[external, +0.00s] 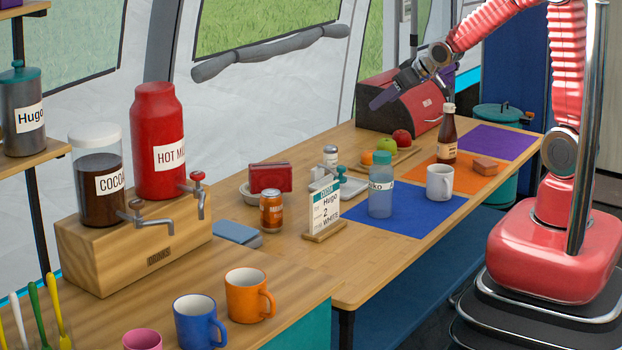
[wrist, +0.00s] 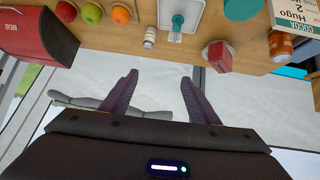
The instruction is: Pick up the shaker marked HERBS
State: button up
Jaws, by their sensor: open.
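A small pale shaker with a grey top (external: 330,155) stands on the wooden table behind a tray. It also shows in the wrist view (wrist: 150,37), near the table edge; its label is too small to read, so I cannot confirm HERBS. No other shaker is clearly visible. My gripper (external: 384,96) is raised above the back of the table, by the red bread box, clear of the shaker. In the wrist view its dark purple fingers (wrist: 158,80) are wide apart, with nothing between them.
The red bread box (external: 408,104) stands near my gripper. A fruit board (external: 402,158), a light tray with a teal-handled item (external: 352,188) and a red block-shaped item (external: 270,177) surround the shaker. A brown bottle (external: 448,138) and white mug (external: 440,182) stand nearer my base.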

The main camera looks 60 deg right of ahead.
jog(key=w+d+f+t, duration=0.2)
jog(key=w+d+f, duration=0.2)
jog(key=w+f, duration=0.55)
jog(key=t, duration=0.2)
send_near(336, 156)
jog(key=shift+d+f, duration=0.1)
jog(key=shift+d, duration=0.1)
jog(key=shift+x, duration=3.5)
jog(key=shift+a, duration=0.1)
jog(key=shift+a+x, duration=0.15)
jog(key=shift+x, duration=1.1)
jog(key=shift+a+x, duration=0.15)
jog(key=shift+x, duration=1.15)
jog(key=shift+w+d, duration=0.1)
jog(key=shift+d, duration=0.1)
jog(key=shift+c, duration=0.3)
